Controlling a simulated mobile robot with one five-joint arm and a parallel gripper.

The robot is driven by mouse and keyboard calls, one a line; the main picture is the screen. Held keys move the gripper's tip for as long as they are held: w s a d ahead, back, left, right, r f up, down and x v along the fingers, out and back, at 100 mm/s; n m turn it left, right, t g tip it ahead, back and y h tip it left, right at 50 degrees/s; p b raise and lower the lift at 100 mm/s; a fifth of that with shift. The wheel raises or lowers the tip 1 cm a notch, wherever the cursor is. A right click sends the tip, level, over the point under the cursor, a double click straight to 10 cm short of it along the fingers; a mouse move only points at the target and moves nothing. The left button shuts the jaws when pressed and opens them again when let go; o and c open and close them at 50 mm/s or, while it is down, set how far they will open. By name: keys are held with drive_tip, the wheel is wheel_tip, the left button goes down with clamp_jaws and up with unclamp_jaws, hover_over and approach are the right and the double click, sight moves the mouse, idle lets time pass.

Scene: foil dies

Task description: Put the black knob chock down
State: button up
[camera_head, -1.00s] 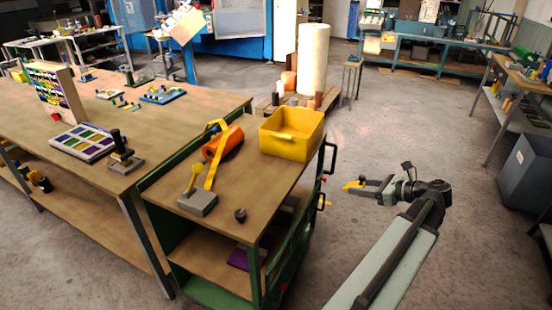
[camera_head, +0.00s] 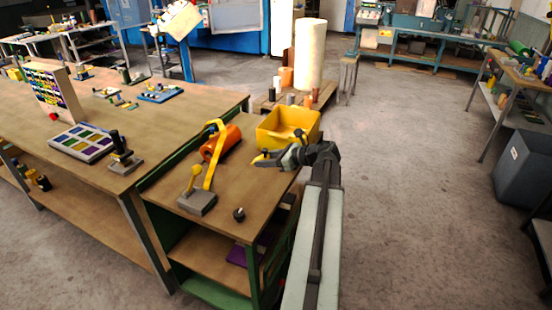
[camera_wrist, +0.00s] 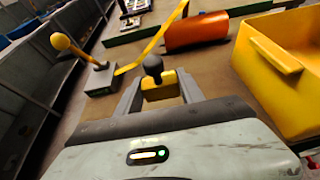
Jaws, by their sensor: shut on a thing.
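The black knob chock (camera_wrist: 158,90) is a yellow block with a round black knob standing up on it. My gripper (camera_wrist: 160,96) is shut on its yellow block, one finger on each side, in the wrist view. In the head view, my gripper (camera_head: 268,160) holds the chock (camera_head: 260,160) over the right part of the cart's wooden top (camera_head: 225,185), just in front of the yellow bin. The chock's underside is hidden, and I cannot tell its exact height above the top.
The yellow bin (camera_head: 285,126) stands at the cart's back right. An orange roll (camera_head: 222,142) with a yellow strap lies left of it. A grey block (camera_head: 198,203) with a yellow knob and a small dark round piece (camera_head: 239,214) are near the front. Bare wood lies between them.

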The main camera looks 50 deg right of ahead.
sight(267, 186)
wheel_tip(267, 186, down, 10)
drive_tip(key=b, duration=1)
drive_tip(key=shift+f, duration=0.2)
drive_tip(key=shift+r, duration=0.2)
drive_tip(key=shift+f, duration=0.1)
drive_tip(key=o, duration=1)
drive_tip(key=shift+f, duration=0.1)
drive_tip(key=o, duration=0.4)
drive_tip(key=shift+r, duration=0.2)
drive_tip(key=p+v, duration=0.4)
drive_tip(key=v, duration=0.8)
drive_tip(key=shift+d, duration=0.1)
